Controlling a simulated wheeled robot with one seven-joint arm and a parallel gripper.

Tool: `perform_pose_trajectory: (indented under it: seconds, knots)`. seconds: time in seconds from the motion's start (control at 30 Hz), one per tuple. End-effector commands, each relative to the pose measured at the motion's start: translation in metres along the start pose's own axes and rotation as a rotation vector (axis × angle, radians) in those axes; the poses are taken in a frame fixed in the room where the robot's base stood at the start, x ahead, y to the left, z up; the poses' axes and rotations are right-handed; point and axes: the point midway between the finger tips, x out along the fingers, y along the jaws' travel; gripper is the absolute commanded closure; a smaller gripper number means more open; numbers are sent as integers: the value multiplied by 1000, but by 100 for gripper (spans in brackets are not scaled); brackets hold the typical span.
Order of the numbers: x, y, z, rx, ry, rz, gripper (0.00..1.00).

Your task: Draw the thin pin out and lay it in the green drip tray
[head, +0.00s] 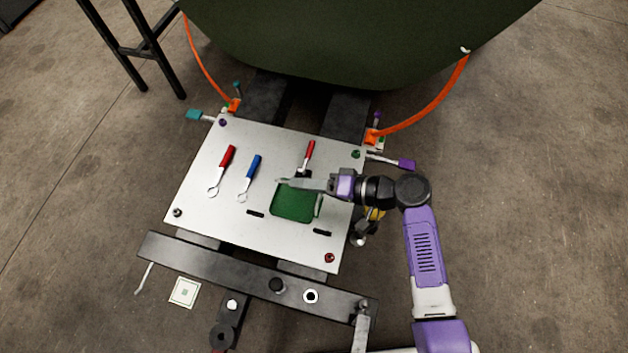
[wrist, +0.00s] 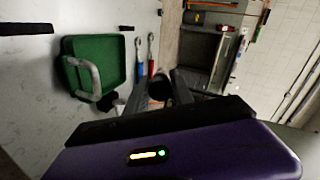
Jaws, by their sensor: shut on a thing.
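The green drip tray (head: 291,207) lies on the silver plate, with a grey bent handle on its right side. In the wrist view the tray (wrist: 112,62) is left of my fingers and looks empty. My gripper (head: 283,181) points left, over the tray's far edge in the head view. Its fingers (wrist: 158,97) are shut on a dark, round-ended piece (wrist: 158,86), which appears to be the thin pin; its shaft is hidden. I cannot tell its height above the plate. On the front beam, a dark knob (head: 277,284) stands beside a white-ringed hole (head: 311,296).
A red wrench (head: 222,170) and a blue wrench (head: 250,177) lie left of the tray on the plate (head: 190,195). A red-handled tool (head: 309,153) lies just beyond my gripper. The dark green fuselage (head: 350,45) overhangs the back. The plate's left side is mostly clear.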

Motion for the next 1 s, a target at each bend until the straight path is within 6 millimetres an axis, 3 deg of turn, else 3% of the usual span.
perform_pose_trajectory:
  seconds: [0.37, 1.0]
  knots:
    - [7, 17, 6, 1, 5, 0, 100]
    - [27, 73, 25, 5, 2, 8, 100]
